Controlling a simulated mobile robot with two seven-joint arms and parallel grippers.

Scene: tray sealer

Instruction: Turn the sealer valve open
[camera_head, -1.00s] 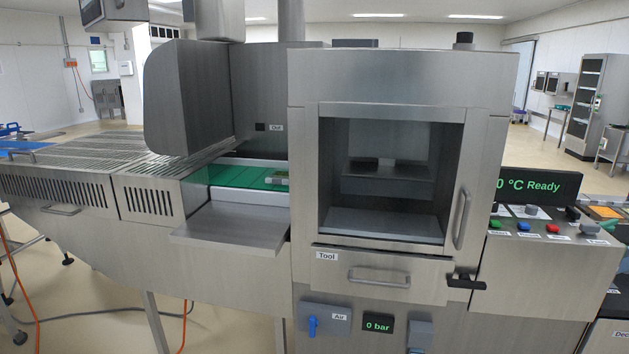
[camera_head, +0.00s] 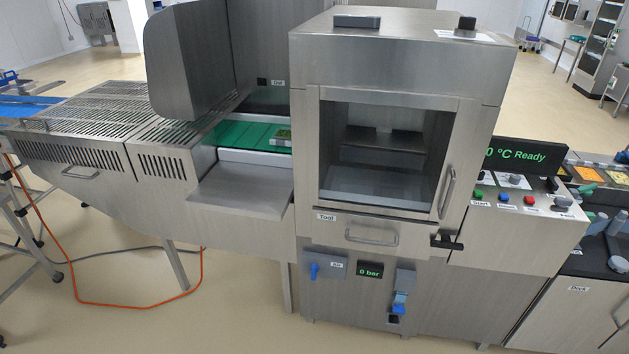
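The air valve is a grey box (camera_head: 326,265) labelled Air, low on the front of the steel sealer (camera_head: 310,160). Its small blue handle (camera_head: 314,271) sits at the left of the box and points roughly up and down. A display (camera_head: 369,269) just right of it reads 0 bar in green. Neither of my grippers shows in the head view, and nothing touches the valve handle.
Right of the display is a grey unit with a blue part (camera_head: 400,303). Above are a drawer (camera_head: 370,236) marked Tool and a black latch (camera_head: 447,243). The control panel (camera_head: 520,202) juts out at right. Floor before the valve is clear.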

